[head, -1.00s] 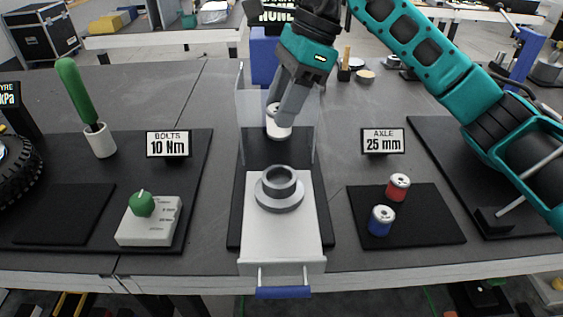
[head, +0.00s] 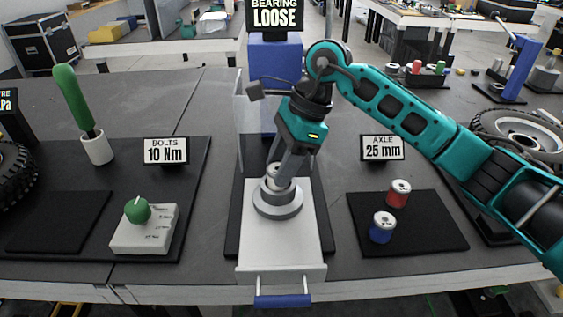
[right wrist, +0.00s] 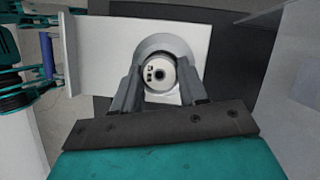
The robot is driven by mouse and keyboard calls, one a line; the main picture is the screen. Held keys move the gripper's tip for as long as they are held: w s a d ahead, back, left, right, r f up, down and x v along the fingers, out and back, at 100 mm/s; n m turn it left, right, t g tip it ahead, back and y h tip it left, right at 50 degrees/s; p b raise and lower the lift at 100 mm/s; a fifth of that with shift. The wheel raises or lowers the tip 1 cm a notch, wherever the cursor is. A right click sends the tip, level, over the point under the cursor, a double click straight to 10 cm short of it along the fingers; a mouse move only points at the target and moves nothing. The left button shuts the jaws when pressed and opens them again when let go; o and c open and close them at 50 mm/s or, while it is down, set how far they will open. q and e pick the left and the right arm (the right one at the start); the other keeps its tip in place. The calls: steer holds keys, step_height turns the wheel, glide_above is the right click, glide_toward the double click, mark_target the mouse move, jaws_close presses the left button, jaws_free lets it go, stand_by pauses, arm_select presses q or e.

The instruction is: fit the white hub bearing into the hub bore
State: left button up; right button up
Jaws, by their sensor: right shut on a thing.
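The white hub bearing (head: 276,176) is between the fingers of my right gripper (head: 279,168), which is shut on it. The bearing is at the mouth of the grey hub (head: 277,203), over its bore. In the right wrist view the bearing (right wrist: 160,73) shows its round white face with a dark centre, between the two fingers (right wrist: 159,82) and inside the outline of the hub ring (right wrist: 166,42). How deep it sits in the bore cannot be told. My left gripper is not in view.
The hub stands on a light drawer plate (head: 281,246) with a blue handle (head: 283,301). A sign reading "BEARING LOOSE" (head: 273,18) stands behind. A dial box (head: 145,231) is on the left.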

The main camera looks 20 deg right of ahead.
steer(key=shift+f, duration=0.15)
steer(key=o, duration=1.1)
steer(key=shift+r, duration=0.35)
steer(key=p+v, duration=0.1)
steer(key=v, duration=1)
steer(key=shift+d+r, duration=0.2)
steer(key=shift+r, duration=0.1)
steer(key=shift+s, duration=0.15)
